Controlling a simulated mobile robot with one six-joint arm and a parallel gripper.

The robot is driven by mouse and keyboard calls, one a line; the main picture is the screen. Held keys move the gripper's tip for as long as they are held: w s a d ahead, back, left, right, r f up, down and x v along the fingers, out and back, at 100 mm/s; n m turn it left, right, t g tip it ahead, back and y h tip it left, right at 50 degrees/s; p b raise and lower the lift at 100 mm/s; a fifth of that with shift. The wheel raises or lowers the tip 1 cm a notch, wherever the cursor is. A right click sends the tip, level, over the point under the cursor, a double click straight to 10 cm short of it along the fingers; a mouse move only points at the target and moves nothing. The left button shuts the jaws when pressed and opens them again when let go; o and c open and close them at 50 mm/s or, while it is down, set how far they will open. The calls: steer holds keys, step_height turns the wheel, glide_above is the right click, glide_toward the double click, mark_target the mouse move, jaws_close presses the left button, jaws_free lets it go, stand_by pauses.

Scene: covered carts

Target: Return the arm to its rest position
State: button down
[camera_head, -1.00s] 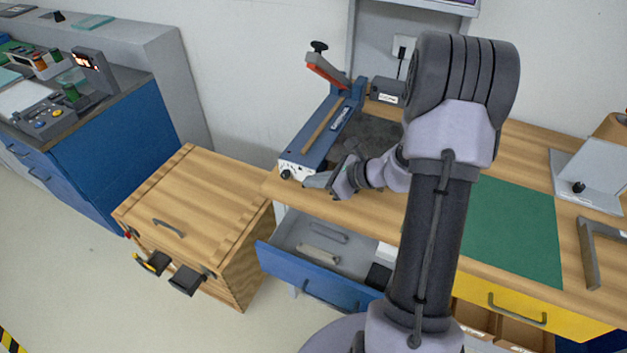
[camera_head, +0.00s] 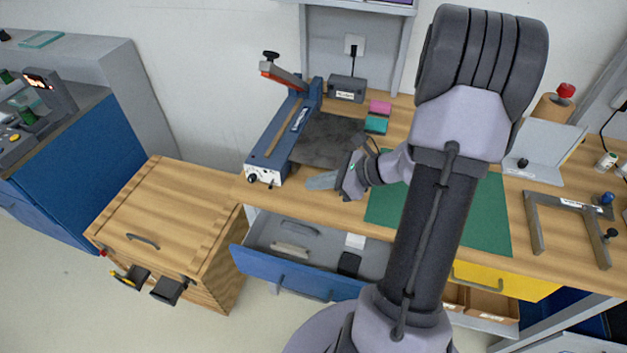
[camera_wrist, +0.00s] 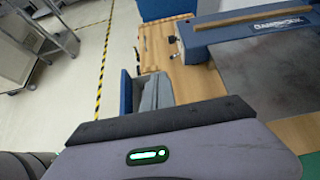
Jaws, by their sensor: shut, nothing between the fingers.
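My gripper (camera_head: 322,182) is shut and empty. In the head view it hovers over the wooden workbench top, pointing left, between the blue-framed machine with the red lever (camera_head: 272,148) and the green mat (camera_head: 487,205). My arm rises from the bottom centre, bends at the top and comes down to the wrist, hiding part of the bench and mat. In the wrist view the grey fingers (camera_wrist: 150,92) show beyond the dark edge of the gripper body, with bench wood and the blue machine frame (camera_wrist: 250,28) past them.
An open blue drawer (camera_head: 290,275) sticks out below the bench. A wooden covered cart (camera_head: 165,215) stands at left. A grey angle plate (camera_head: 545,150) and a grey square frame (camera_head: 565,205) stand at right. A box with a cable (camera_head: 346,88) is at the back.

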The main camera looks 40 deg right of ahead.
steer(key=s+a+r+n+g+b, duration=0.2)
steer(key=a+r+n+g, duration=0.35)
steer(key=a+n, duration=0.75)
steer(key=s+a+r+n+t+h+b, duration=0.1)
steer(key=s+a+r+n+h, duration=0.1)
steer(key=s+a+n, duration=0.3)
steer(key=s+a+r+n+t+h+b, duration=0.1)
steer(key=s+a+r+n+h, duration=0.1)
steer(key=s+a+r+n, duration=0.3)
steer(key=shift+s+a+r+n, duration=0.2)
steer(key=shift+s+a+n, duration=0.4)
steer(key=shift+s+n, duration=0.4)
